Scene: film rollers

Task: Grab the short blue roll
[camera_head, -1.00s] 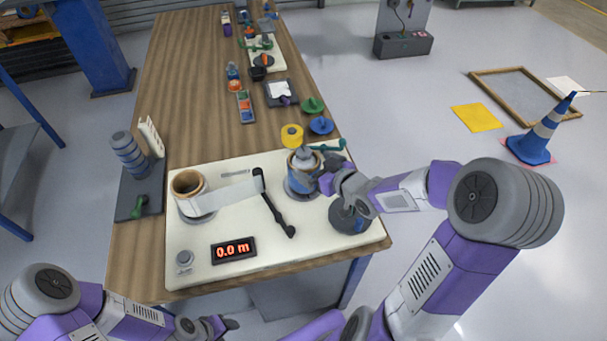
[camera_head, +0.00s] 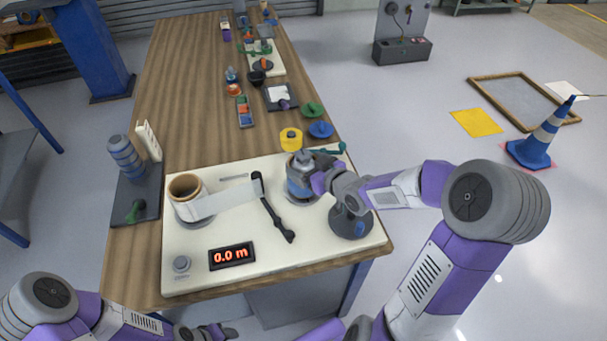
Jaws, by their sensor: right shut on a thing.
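A short blue roll (camera_head: 296,187) stands upright at the right part of the white machine board (camera_head: 228,272), with a grey piece on its top. My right gripper (camera_head: 313,172) comes in from the right and is shut on this roll. Its fingers partly hide the roll's right side and top. I cannot tell whether the roll is lifted off its seat. My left gripper (camera_head: 213,332) is low at the bottom edge, away from the board; its jaw opening is unclear.
A film roll (camera_head: 187,186) feeds a clear strip towards a black arm (camera_head: 270,208). A display (camera_head: 232,256) reads 0.0 m. A blue-grey stack (camera_head: 125,157) stands at left. The wooden table is clear at middle left.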

